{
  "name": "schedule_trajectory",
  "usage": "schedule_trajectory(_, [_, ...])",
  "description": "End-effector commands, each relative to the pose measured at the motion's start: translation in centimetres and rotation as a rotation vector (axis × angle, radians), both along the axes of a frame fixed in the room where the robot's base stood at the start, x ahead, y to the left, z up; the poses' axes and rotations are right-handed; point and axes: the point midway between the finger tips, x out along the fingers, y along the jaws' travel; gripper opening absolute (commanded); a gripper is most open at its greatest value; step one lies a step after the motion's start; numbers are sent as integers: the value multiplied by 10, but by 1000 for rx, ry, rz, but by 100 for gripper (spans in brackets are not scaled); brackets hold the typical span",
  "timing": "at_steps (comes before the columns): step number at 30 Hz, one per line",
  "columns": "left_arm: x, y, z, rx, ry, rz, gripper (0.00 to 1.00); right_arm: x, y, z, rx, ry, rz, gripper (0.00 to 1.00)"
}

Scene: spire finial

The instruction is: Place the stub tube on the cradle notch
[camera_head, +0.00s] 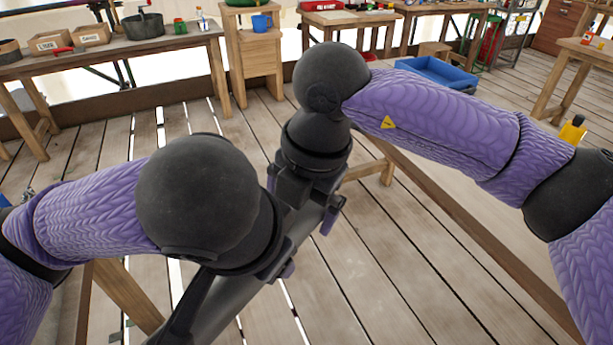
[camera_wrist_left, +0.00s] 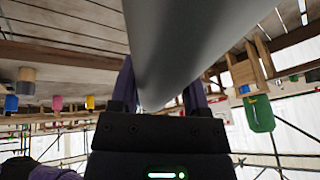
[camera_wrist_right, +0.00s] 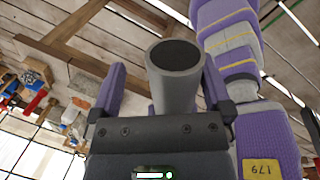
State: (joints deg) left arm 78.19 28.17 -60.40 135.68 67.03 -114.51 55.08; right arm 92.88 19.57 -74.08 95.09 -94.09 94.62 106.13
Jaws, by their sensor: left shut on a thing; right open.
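The stub tube, a long dark grey cylinder (camera_head: 300,228), runs diagonally up from the bottom edge in the head view. My left gripper (camera_wrist_left: 160,88) is shut on it, and the tube (camera_wrist_left: 190,35) crosses between its purple fingers. In the head view my left wrist mostly hides that grip. My right gripper (camera_head: 302,198) is open around the upper end of the tube. In the right wrist view the tube's round end, with a dark face (camera_wrist_right: 174,54), shows between the spread fingers (camera_wrist_right: 162,75); I cannot tell whether they touch it. I cannot make out the cradle notch.
A wooden beam (camera_head: 455,220) runs down to the right beneath my right arm. A workbench (camera_head: 110,50) with boxes and a pot stands at the back left. A blue bin (camera_head: 440,75) sits on the floor at the back. Plank floor (camera_head: 400,265) shows right of the tube.

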Motion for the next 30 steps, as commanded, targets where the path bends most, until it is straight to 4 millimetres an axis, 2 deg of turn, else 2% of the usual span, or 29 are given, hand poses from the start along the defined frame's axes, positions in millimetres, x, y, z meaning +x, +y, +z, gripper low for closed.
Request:
schedule_trajectory(7, [0, 0, 0, -1, -1, 0, 0, 0, 0, -1, 0, 0, 0, 100])
schedule_trajectory(21, [-1, -1, 0, -3, 0, -7, 0, 0, 2, 0, 6, -2, 1, 0])
schedule_trajectory(24, [-1, -2, 0, -4, 1, -9, 0, 0, 2, 0, 7, -1, 2, 0])
schedule_trajectory(25, [-1, -2, 0, -5, 1, -10, 67, 0, 2, 0, 9, -1, 2, 0])
schedule_trajectory(30, [-1, -1, 0, -3, 1, -6, 100, 0, 2, 0, 7, -1, 2, 0])
